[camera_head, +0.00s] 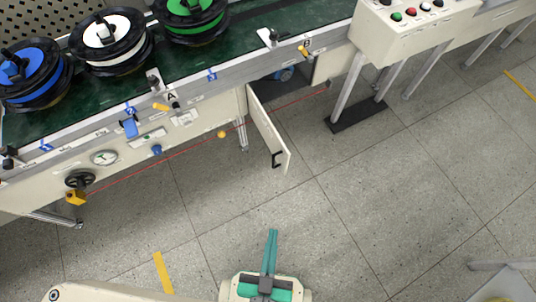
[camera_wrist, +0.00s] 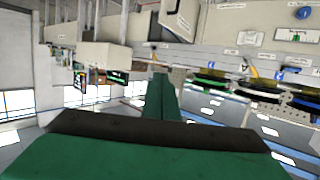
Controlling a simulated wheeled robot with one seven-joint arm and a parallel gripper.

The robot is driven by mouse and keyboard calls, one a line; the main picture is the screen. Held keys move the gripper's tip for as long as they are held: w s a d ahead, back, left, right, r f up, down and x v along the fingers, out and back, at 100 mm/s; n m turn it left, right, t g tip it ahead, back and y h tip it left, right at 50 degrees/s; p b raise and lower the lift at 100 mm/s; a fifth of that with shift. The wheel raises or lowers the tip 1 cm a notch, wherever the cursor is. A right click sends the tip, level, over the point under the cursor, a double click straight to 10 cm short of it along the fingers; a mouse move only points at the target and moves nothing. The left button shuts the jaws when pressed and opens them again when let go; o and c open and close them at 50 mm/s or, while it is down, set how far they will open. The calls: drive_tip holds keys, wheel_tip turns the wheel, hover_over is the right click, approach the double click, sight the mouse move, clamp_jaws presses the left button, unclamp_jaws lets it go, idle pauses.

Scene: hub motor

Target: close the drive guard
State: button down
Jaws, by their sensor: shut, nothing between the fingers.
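The drive guard (camera_head: 266,128) is a cream hinged panel below the conveyor's front rail. In the head view it stands swung open, sticking out from the machine over the floor, with a black handle (camera_head: 277,159) near its free end. Behind it a dark opening (camera_head: 290,82) shows, with a blue part inside. My gripper (camera_head: 272,232) is shut and empty, with its green fingers together. It is well apart from the guard, nearer the bottom of the picture. In the wrist view the shut fingers (camera_wrist: 160,82) point at the machine; I cannot surely pick out the guard there.
The green conveyor (camera_head: 240,32) carries blue, white and green spools. A red cord (camera_head: 180,150) runs along the machine front, passing the guard. A control box (camera_head: 405,25) on legs stands to the right. The grey floor (camera_head: 390,200) between my gripper and the guard is clear.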

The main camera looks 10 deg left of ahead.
drive_tip(key=a+f+m+h, duration=0.3)
drive_tip(key=a+f+h, duration=0.1)
drive_tip(key=f, duration=0.5)
drive_tip(key=w+a+f+m+g+h, duration=0.2)
drive_tip(key=w+a+f+m+h, duration=0.15)
drive_tip(key=a+f, duration=0.35)
drive_tip(key=m+g+h, duration=0.3)
drive_tip(key=m+h, duration=0.2)
drive_tip(key=h, duration=0.2)
approach(286, 152)
drive_tip(key=shift+n, duration=0.25)
drive_tip(key=x, duration=0.6)
drive_tip(key=shift+w+d, duration=0.15)
drive_tip(key=shift+w, duration=0.05)
drive_tip(key=shift+d, duration=0.1)
